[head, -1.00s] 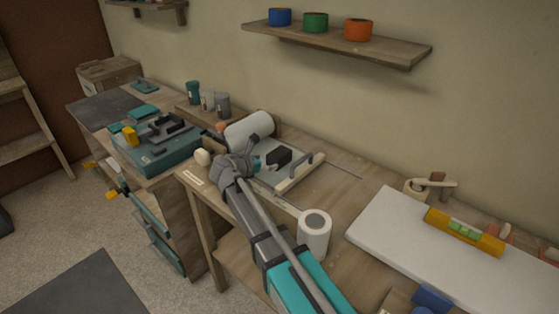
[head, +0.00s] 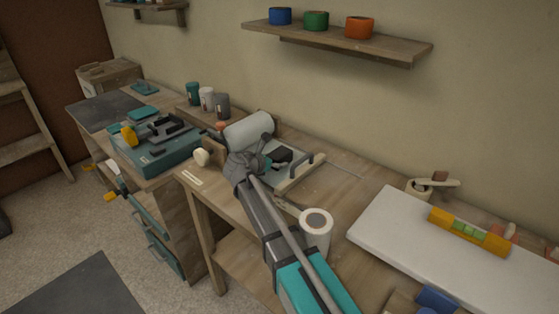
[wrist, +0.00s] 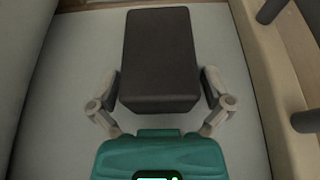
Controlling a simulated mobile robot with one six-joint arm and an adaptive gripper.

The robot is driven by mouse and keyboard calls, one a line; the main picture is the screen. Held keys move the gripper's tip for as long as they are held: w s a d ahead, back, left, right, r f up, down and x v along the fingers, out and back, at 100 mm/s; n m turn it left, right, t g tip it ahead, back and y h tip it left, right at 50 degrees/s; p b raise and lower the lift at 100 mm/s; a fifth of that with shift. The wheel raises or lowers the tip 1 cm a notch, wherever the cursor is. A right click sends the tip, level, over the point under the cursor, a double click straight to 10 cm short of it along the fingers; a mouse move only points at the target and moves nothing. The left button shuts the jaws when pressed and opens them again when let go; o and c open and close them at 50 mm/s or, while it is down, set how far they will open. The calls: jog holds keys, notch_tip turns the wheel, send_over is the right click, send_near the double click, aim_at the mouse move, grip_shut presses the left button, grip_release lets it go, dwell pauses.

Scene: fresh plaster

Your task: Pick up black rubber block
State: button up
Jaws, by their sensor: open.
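The black rubber block (wrist: 160,55) lies on a pale flat surface (wrist: 75,125) in the wrist view, with its near end between the two fingers of my gripper (wrist: 160,88). The fingers are open, one on each side of the block, close to its sides; I cannot tell whether they touch it. In the head view the black block (head: 280,155) shows only partly, just beyond my gripper (head: 264,160), which hides some of it.
A wooden strip with a dark handle (head: 302,172) lies right of the block. Another white roll (head: 315,228) stands close to my arm. A white board with a yellow level (head: 468,231) lies at the right.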

dwell(0.4)
jog(key=c, duration=1.1)
jog(key=shift+c, duration=0.2)
jog(key=shift+r, duration=0.15)
notch_tip(320, 180, up, 2)
jog(key=p, duration=0.2)
jog(key=shift+r+p, duration=0.25)
jog(key=shift+p, duration=0.15)
jog(key=s+d+r+p, duration=0.5)
jog(key=s+r+p, duration=0.5)
jog(key=s, duration=0.3)
jog(key=shift+d+r, duration=0.15)
jog(key=shift+d, duration=0.05)
